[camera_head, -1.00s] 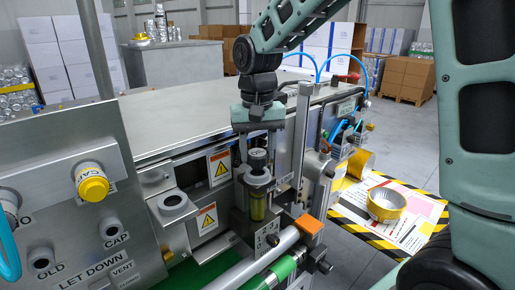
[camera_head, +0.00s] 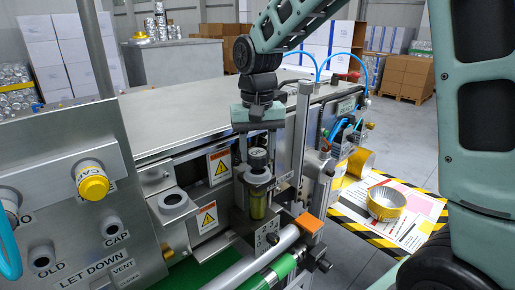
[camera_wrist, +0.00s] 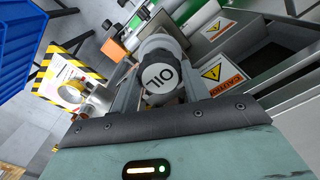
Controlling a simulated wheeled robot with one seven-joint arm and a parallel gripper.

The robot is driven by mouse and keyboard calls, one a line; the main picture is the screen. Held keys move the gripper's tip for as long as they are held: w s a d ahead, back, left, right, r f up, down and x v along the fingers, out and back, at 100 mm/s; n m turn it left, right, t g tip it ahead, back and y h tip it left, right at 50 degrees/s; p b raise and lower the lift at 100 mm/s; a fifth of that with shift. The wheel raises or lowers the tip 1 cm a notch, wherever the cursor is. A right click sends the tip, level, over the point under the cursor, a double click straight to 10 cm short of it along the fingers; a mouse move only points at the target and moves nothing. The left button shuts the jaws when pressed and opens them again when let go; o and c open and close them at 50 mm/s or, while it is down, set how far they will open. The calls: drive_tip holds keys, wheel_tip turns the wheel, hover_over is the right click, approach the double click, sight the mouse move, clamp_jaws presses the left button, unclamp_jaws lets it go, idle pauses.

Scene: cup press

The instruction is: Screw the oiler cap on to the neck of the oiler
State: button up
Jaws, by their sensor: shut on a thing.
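The oiler cap (camera_head: 258,158) is dark with a pale top. In the wrist view the cap (camera_wrist: 161,79) shows the letters OIL on its round face. My gripper (camera_head: 257,160) points straight down from above, its fingers shut on the cap's sides; in the wrist view the fingers (camera_wrist: 162,88) stand on both sides of it. The oiler (camera_head: 257,204), with a yellow-green clear body, stands upright on the machine directly under the cap. The cap sits at the oiler's top, in line with it. The neck is hidden, so I cannot tell how far the thread is engaged.
A metal post (camera_head: 303,130) rises close to the right of my gripper. A panel with a yellow cap (camera_head: 93,184) is further left.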

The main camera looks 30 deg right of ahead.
sight(257, 152)
drive_tip(key=shift+f+b, duration=0.7)
drive_tip(key=shift+f, duration=0.45)
drive_tip(key=o, duration=1.2)
drive_tip(key=shift+c, duration=0.2)
drive_tip(key=shift+r, duration=0.1)
wheel_tip(257, 152, up, 17)
drive_tip(key=b, duration=0.2)
drive_tip(key=shift+r+b, duration=0.15)
drive_tip(key=shift+b, duration=0.15)
